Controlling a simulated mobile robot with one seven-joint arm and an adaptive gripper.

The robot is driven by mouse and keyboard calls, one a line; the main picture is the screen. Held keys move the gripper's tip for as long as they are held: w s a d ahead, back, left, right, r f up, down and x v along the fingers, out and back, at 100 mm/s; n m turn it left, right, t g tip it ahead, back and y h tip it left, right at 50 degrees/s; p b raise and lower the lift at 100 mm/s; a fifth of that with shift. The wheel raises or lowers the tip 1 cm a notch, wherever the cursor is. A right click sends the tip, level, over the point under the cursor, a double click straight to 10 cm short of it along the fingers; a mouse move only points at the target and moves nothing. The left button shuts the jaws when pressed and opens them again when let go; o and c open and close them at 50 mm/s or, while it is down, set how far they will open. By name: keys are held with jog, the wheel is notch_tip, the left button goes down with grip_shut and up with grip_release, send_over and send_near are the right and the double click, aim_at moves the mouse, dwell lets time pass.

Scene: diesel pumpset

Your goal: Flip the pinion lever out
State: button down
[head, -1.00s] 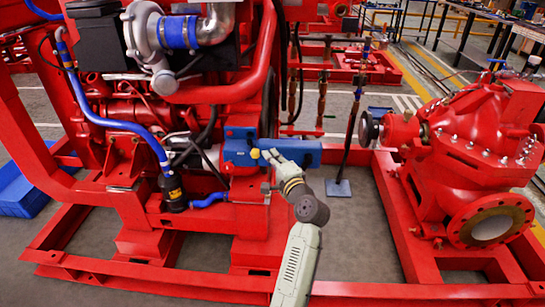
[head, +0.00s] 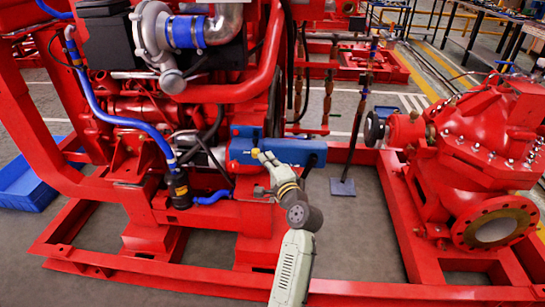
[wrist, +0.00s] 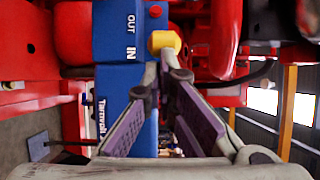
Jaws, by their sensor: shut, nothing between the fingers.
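The blue starter housing (head: 300,152) sits low on the red engine and carries OUT and IN labels in the wrist view (wrist: 118,70). The pinion lever shows as a yellow knob (wrist: 163,41) on the housing's edge beside these labels, nearer IN than OUT in the picture. It is a small yellow spot in the head view (head: 255,153). My gripper (head: 262,157) is shut and empty. Its fingertips (wrist: 168,62) are just below the knob in the wrist view; I cannot tell whether they touch it. The lever's arm is not clearly visible.
The red engine frame (head: 215,215) surrounds the housing, with a blue hose (head: 115,120) on the left. A red pump (head: 480,150) stands on the right. In the wrist view, a red part (wrist: 225,38) lies close right of the knob.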

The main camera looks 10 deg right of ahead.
jog(key=shift+w+a+p, duration=0.15)
jog(key=shift+a+p, duration=0.3)
jog(key=shift+a, duration=0.85)
jog(key=shift+w+a+p, duration=0.1)
jog(key=shift+a+p, duration=0.35)
jog(key=shift+a, duration=0.85)
jog(key=shift+w+a, duration=0.1)
jog(key=shift+a, duration=0.15)
